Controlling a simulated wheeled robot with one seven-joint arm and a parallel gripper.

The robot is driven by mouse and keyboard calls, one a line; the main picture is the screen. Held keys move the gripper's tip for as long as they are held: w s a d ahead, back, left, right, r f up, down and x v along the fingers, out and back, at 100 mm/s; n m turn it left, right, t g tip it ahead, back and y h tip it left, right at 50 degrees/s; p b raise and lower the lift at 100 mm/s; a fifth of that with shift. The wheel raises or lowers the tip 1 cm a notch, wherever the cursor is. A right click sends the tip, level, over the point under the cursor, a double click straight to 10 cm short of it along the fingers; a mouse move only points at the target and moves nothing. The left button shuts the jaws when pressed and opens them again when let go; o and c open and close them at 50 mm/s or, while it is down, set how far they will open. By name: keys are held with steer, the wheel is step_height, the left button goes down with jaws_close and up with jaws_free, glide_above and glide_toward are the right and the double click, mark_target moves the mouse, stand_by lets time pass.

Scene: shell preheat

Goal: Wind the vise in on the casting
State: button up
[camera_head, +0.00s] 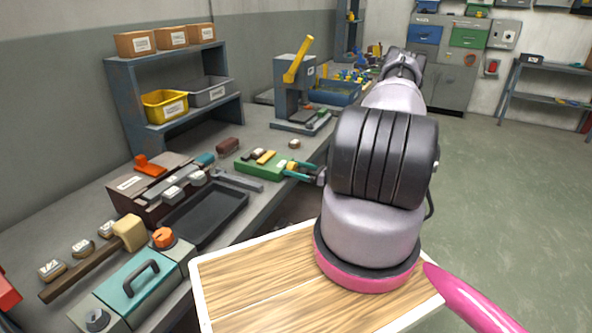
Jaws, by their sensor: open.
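A low green body (258,170), which looks like the vise, lies on the bench at mid-picture. A yellow block (266,157) and smaller dark pieces sit on it. I cannot tell surely which piece is the casting, or how wide any gap at it is. A small red part shows at its right end. My gripper (290,169), with teal fingers, is open at this right end and reaches in from the right. Whether it touches the red part is too small to tell. My large grey arm link with black rings hides the gripper's wrist and the bench behind.
A black tray (205,215), a brown box (142,186) with an orange handle, a mallet (95,257) and a teal case (140,282) crowd the near bench. A press (294,92) with a yellow lever stands beyond the green body. The floor at right is clear.

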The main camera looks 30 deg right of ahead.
steer(key=v, duration=1)
steer(key=shift+s+d, duration=0.25)
steer(key=shift+s, duration=0.05)
steer(key=a+r+n+g, duration=0.6)
steer(key=a+r+n, duration=0.1)
steer(key=r, duration=0.6)
steer(key=a+r+n+g, duration=0.6)
steer(key=r+n, duration=0.2)
steer(key=r, duration=0.5)
steer(key=s+a+r+n+t+h, duration=0.2)
steer(key=s+a+r+n+h, duration=0.2)
steer(key=s+r, duration=0.5)
steer(key=s+a+r+n+t+h, duration=0.3)
steer(key=s+a+r+n+h, duration=0.2)
steer(key=s+r, duration=0.4)
step_height(320, 180, up, 5)
steer(key=shift+s+a+f+n, duration=0.15)
steer(key=shift+s+n, duration=0.1)
steer(key=shift+n, duration=0.45)
